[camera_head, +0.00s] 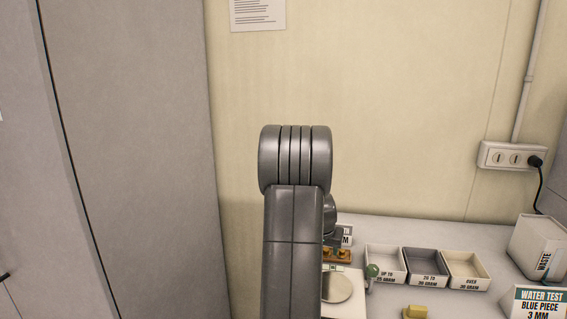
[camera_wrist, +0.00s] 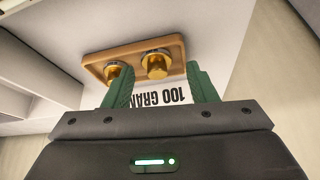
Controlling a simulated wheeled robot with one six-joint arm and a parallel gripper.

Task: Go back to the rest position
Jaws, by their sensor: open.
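My gripper (camera_wrist: 158,88) shows in the wrist view with its two green fingers apart and nothing seen between them that it holds. Beyond the fingertips is a wooden block (camera_wrist: 98,64) with brass weights (camera_wrist: 157,65) standing in it. A white sign (camera_wrist: 172,97) reading "100 GRAM", partly covered, shows behind the fingers. In the head view my arm stands upright in the middle and hides most of the gripper. The wooden block (camera_head: 344,256) shows just right of my arm.
A grey cabinet (camera_head: 130,150) stands at left.

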